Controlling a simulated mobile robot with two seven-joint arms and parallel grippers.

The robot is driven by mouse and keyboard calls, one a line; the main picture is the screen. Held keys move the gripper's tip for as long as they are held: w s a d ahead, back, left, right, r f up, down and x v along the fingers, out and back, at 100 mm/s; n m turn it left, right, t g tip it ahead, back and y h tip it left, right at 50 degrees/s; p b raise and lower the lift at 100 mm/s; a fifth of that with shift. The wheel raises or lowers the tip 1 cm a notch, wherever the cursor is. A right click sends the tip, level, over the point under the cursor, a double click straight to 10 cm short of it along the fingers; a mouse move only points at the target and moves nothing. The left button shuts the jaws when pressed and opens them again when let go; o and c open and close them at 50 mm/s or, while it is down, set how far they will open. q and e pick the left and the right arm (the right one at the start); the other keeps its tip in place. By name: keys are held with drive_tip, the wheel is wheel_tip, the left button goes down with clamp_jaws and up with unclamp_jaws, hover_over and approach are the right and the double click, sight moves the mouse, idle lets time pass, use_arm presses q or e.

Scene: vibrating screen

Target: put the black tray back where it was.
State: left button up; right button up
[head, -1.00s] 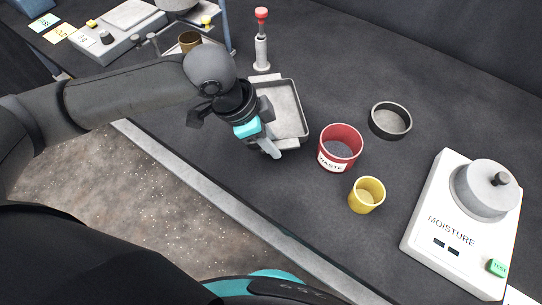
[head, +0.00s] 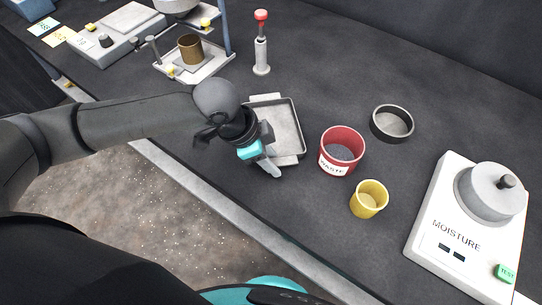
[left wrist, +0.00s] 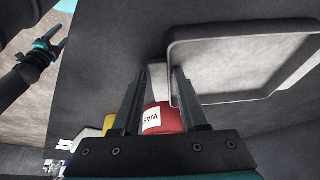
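The black tray (head: 303,150) has a dark rim, a pale grey inside and pale end tabs. It is at the middle of the bench, left of the red waste cup. My left gripper (head: 271,168) is at its near end. In the left wrist view the tray (left wrist: 225,34) fills the upper right, and the left fingers (left wrist: 158,82) close around a pale tab beside its rim. I cannot tell whether the tray is raised off the bench. My right gripper (left wrist: 57,36) shows small at the upper left of the wrist view, fingers apart and empty.
The red waste cup (head: 342,140), yellow cup (head: 368,196) and black ring dish (head: 391,122) stand right of the tray. A moisture meter (head: 440,230) is at far right. Behind are a red-topped plunger (head: 261,50) and a stand with a brown cup (head: 190,48).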

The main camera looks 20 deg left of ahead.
use_arm(q)
drive_tip(key=shift+o, duration=1.1)
drive_tip(key=shift+r, duration=0.1)
drive_tip(key=p+v, duration=0.3)
drive_tip(key=v, duration=0.9)
